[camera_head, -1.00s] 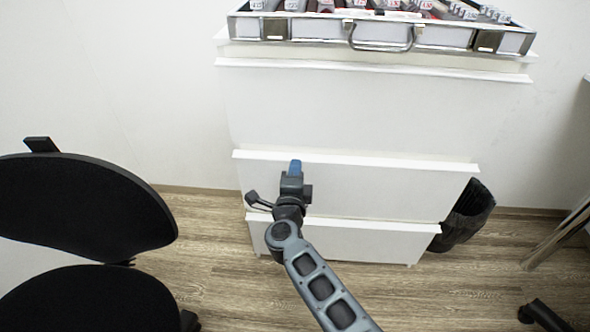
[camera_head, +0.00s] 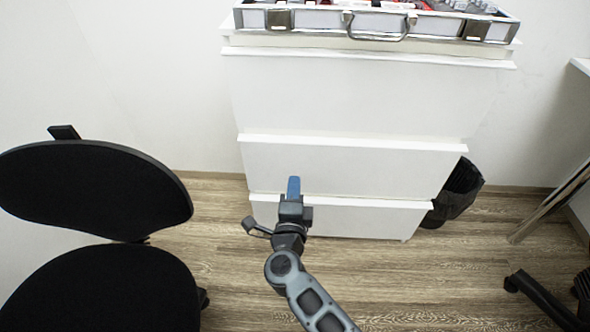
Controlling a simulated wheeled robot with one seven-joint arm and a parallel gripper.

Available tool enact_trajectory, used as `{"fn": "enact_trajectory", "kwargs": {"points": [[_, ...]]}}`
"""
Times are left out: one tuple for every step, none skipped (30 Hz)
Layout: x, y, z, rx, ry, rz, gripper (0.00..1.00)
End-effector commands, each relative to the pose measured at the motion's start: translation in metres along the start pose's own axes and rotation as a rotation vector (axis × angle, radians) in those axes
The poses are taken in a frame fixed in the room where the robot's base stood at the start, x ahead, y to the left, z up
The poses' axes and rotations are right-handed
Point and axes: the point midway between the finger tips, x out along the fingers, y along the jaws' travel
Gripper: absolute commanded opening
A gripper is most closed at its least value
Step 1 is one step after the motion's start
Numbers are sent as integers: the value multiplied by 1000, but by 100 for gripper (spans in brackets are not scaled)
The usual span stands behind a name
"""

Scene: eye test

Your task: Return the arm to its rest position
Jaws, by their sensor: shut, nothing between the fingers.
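My gripper (camera_head: 293,187) shows in the head view, at the end of my grey arm, a little below the picture's middle. Its blue fingertips point up and away from me and are shut with nothing between them. It shows in front of the lower drawers of a white drawer cabinet (camera_head: 350,95). I cannot tell the exact gap between the fingertips and the drawer front.
A black chair (camera_head: 90,190) stands at the left. A silver case (camera_head: 375,22) lies on the cabinet top. A black bin (camera_head: 457,195) stands right of the cabinet. A desk leg and chair base (camera_head: 540,297) are at the right. Wood floor (camera_head: 420,270) is clear between.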

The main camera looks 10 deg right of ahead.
Motion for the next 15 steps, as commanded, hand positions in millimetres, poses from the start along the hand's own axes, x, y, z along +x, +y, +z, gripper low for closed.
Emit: {"fn": "enact_trajectory", "kwargs": {"points": [[-6,-1,0,0,-1,0,0],[-8,-1,0,0,-1,0,0],[-11,-1,0,0,-1,0,0],[-13,0,0,0,0,0,0],[-14,0,0,0,0,0,0],[-16,0,0,0,0,0,0],[-16,0,0,0,0,0,0],[-16,0,0,0,0,0,0],[-16,0,0,0,0,0,0],[-16,0,0,0,0,0,0],[-17,0,0,0,0,0,0],[-18,1,-2,-4,-1,-1,0],[-20,1,-4,-10,-2,-3,0],[-22,2,-7,-19,-4,-6,0],[-27,4,-13,-35,-7,-9,0]]}}
